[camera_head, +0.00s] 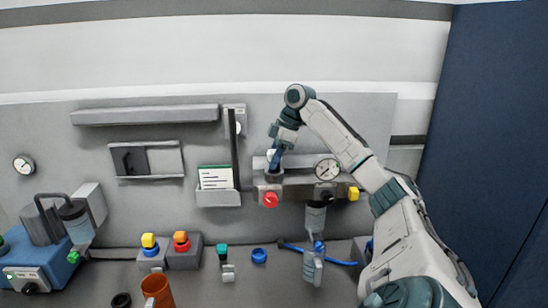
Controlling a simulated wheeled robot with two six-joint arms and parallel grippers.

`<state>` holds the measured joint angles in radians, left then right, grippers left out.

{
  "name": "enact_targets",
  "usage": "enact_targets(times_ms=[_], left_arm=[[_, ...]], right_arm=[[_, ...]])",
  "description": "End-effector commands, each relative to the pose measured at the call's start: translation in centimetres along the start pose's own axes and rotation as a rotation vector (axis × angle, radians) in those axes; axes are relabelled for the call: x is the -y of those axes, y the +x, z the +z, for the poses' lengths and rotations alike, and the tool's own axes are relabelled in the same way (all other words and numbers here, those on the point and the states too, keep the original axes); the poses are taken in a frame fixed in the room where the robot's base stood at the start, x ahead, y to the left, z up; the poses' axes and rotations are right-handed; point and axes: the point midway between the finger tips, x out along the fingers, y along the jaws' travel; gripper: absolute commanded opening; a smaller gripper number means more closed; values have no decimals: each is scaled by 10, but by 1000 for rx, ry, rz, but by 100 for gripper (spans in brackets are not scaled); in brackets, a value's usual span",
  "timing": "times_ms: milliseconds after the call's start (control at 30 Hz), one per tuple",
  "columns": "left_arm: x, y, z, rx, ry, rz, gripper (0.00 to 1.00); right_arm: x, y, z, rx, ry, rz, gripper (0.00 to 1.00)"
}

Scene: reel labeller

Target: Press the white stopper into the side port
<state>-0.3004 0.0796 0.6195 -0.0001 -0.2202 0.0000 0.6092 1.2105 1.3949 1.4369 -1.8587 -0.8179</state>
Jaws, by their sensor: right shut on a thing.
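My right arm reaches in from the right, and its right gripper (275,163) points down at the left part of a grey wall-mounted block (300,190). It is shut on a small white piece, which appears to be the white stopper (271,154); blue fingers partly cover it. The block carries a red knob (270,200), a round gauge (327,170) and a yellow knob (353,193). The side port is not clearly visible, and I cannot tell whether the stopper touches it. My left gripper is not in view.
A rack with white cards (215,178) hangs just left of the block. Below are a blue ring (259,256), an orange cup (157,291), a box with coloured buttons (184,256) and a blue machine (45,265). A dark blue panel (500,150) stands at right.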

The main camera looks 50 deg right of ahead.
Motion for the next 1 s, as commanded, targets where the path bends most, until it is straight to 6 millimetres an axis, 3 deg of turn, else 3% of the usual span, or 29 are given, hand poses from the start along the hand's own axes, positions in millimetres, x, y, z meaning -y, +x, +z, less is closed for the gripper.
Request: enact_targets(times_ms=[300, 1000], left_arm=[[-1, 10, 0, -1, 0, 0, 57], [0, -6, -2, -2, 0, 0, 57]], right_arm=[[0, 13, 6, 0, 0, 1, 10], [-2, 6, 1, 0, 0, 0, 10]])
